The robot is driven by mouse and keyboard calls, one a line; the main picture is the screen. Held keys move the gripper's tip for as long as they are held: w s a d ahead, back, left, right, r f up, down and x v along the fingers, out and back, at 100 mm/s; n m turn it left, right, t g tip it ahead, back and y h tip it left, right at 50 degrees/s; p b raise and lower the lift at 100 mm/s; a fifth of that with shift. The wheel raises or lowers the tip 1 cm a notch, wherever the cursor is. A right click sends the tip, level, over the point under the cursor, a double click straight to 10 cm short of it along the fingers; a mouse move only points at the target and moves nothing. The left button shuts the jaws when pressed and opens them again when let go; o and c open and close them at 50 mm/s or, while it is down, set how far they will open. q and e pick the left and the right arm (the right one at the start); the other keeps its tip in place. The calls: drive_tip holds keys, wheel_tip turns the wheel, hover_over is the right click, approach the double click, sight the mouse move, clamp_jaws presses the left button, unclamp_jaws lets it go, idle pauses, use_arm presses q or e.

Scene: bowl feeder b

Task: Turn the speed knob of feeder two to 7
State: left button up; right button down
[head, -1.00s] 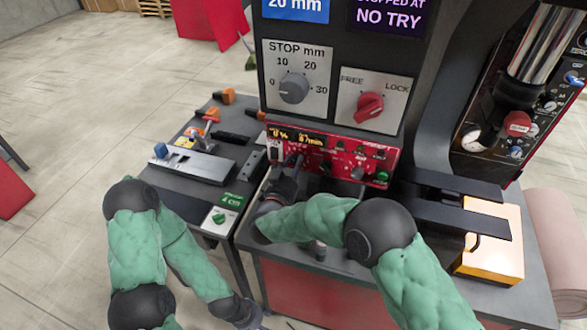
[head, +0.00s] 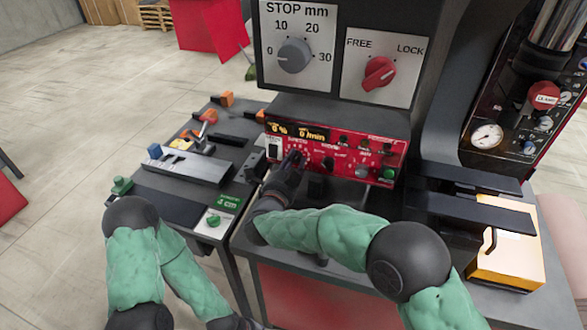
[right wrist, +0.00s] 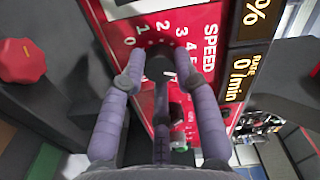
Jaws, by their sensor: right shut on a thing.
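The red control panel (head: 352,150) has a lit display (head: 297,132) that appears to read 0 % and 0/min. My right gripper (head: 298,158) is at the left part of this panel. In the right wrist view its two purple-grey fingers (right wrist: 160,72) are shut on a dark knob (right wrist: 160,64) beside the word SPEED. White numbers from 0 to 5 show around the knob; higher ones and its pointer are hidden or too dark to tell.
Above the panel are the grey STOP mm knob (head: 294,55) and the red FREE/LOCK knob (head: 379,73). A green button (head: 388,173) is at the panel's right end. Dark rails (head: 475,205) stand to the right. A low table (head: 180,213) with tools stands to the left.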

drive_tip(key=m, duration=0.4)
drive_tip(key=shift+f+m+b, duration=0.1)
drive_tip(key=shift+m+b, duration=0.2)
drive_tip(key=shift+b, duration=0.05)
drive_tip(key=m, duration=0.5)
drive_tip(key=shift+m, duration=0.4)
drive_tip(key=c, duration=0.9)
unclamp_jaws()
drive_tip(key=v, duration=1.2)
